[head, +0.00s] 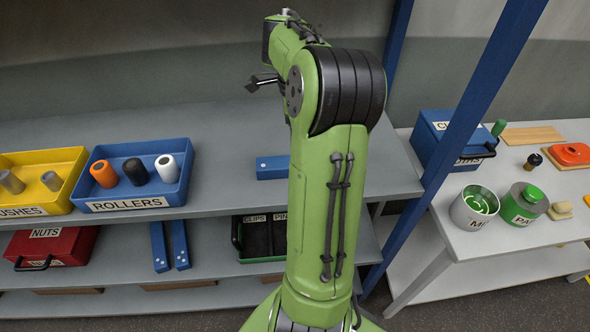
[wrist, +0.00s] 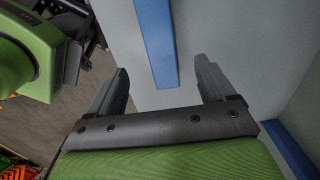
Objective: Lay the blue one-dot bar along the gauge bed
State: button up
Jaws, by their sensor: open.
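A blue bar (head: 270,168) lies lengthwise on the upper shelf, its right part hidden behind my arm; one pale dot seems to show near its left end. Two more blue bars, a left one (head: 159,247) and a right one (head: 180,245), lie side by side on the lower shelf; their dots are too small to count surely. My gripper (head: 252,86) is raised above the upper shelf, open and empty. In the wrist view a blue bar (wrist: 153,40) shows beyond the open fingers (wrist: 160,82), apart from them. I cannot make out a gauge bed.
A blue rollers tray (head: 135,205) and a yellow tray (head: 70,160) stand left on the upper shelf. A red nuts box (head: 75,246) and a clips-and-pins box (head: 260,254) are below. A blue post (head: 460,120) stands before the right table (head: 440,225), which holds tins.

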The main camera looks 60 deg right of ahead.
jog(key=f, duration=0.3)
jog(key=shift+d+f, duration=0.2)
jog(key=shift+f, duration=0.15)
jog(key=f, duration=0.2)
jog(key=f+b, duration=0.1)
jog(key=f, duration=0.2)
jog(key=shift+a+f, duration=0.2)
jog(key=shift+f, duration=0.15)
jog(key=shift+r, duration=0.15)
jog(key=c, duration=1.4)
